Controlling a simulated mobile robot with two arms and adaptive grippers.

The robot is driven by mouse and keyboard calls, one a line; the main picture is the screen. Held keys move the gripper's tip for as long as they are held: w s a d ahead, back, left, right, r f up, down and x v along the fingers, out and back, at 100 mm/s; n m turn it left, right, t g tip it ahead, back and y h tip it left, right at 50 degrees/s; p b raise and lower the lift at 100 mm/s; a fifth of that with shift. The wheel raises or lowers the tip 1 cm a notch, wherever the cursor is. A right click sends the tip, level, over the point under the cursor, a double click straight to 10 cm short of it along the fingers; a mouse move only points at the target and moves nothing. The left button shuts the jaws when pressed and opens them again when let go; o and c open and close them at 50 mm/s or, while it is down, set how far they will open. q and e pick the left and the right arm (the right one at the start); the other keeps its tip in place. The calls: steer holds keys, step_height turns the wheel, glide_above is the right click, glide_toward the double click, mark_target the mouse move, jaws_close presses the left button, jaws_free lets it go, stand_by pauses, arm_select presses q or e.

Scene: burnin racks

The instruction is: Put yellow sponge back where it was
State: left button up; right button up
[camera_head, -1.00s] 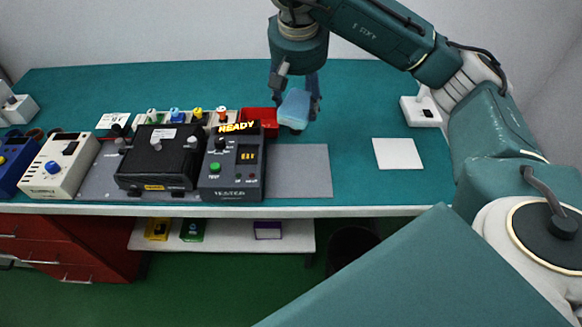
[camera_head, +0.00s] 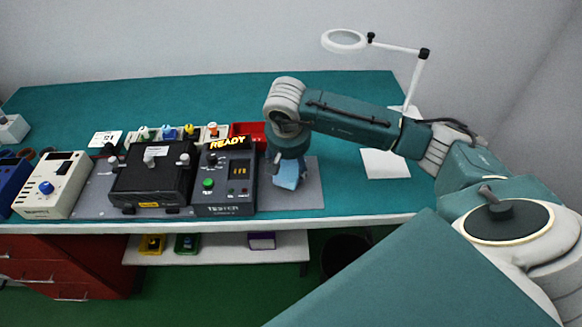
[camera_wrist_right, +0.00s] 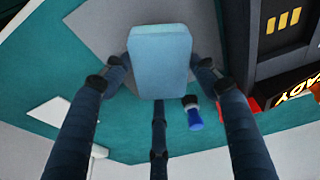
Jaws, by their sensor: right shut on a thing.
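My right gripper (camera_head: 286,163) is shut on a light-blue sponge-like block (camera_head: 288,176). The gripper is low over the grey mat (camera_head: 308,188), just right of the tester. In the right wrist view the block (camera_wrist_right: 160,60) sits between the dark fingers. I cannot tell whether it touches the mat. I see no clearly yellow sponge; the held block looks blue. My left gripper is not in view.
A black tester (camera_head: 225,178) reading READY stands left of my gripper, with a black box (camera_head: 150,180) beside it. A red bin (camera_head: 248,130) is behind. A white sheet (camera_head: 385,163) and a magnifier lamp (camera_head: 345,40) are to the right.

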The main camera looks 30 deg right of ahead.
steer(key=shift+f, duration=1.2)
steer(key=shift+f, duration=0.2)
steer(key=o, duration=0.9)
steer(key=shift+r, duration=0.1)
steer(key=shift+r, duration=0.1)
